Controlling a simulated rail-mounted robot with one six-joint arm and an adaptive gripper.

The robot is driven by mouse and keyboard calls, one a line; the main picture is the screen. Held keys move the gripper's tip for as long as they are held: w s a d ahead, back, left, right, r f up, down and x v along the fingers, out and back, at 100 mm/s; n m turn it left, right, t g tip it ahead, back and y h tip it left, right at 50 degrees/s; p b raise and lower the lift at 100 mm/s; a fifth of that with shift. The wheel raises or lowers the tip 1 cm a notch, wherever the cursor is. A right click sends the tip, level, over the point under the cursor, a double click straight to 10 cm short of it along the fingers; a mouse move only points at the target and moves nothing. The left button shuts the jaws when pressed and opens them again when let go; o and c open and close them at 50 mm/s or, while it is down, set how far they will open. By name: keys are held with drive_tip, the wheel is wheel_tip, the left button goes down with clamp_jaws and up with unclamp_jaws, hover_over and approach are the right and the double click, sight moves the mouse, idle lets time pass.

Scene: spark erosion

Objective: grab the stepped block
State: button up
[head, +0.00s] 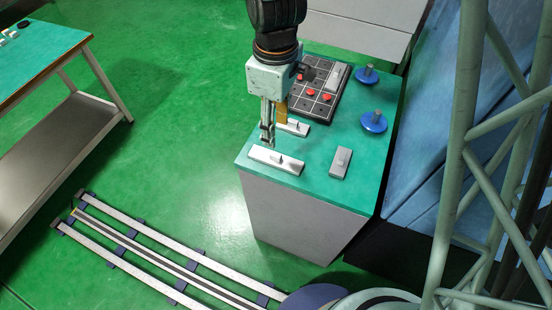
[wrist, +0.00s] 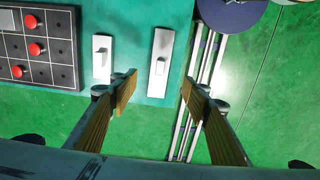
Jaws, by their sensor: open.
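A long white plate with a small raised piece in its middle (head: 276,159) lies near the front edge of the teal-topped stand (head: 310,190). A similar, shorter-looking one (head: 293,126) lies behind it, and a grey block with a small raised part (head: 340,162) lies to the right. I cannot tell for certain which is the stepped block. My gripper (head: 268,135) is over the two white pieces, open and empty. In the wrist view the front white piece (wrist: 160,62) lies ahead of the gap between my fingers (wrist: 158,82), the other (wrist: 102,58) beyond the left finger.
A dark gridded tray (head: 312,97) with red knobs stands at the back of the stand. Two blue discs with pegs (head: 373,121) (head: 367,74) are at the right edge. A table (head: 40,60) stands far left, and floor rails (head: 165,250) run in front.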

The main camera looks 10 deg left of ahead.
sight(276, 155)
idle(0.3)
drive_tip(key=shift+f+b, duration=0.55)
drive_tip(key=shift+f, duration=3.7)
drive_tip(key=shift+f, duration=0.1)
drive_tip(key=shift+f+b, duration=0.4)
drive_tip(key=shift+f, duration=2.15)
drive_tip(key=c, duration=1.2)
drive_tip(key=shift+o, duration=0.2)
drive_tip(key=shift+r, duration=0.15)
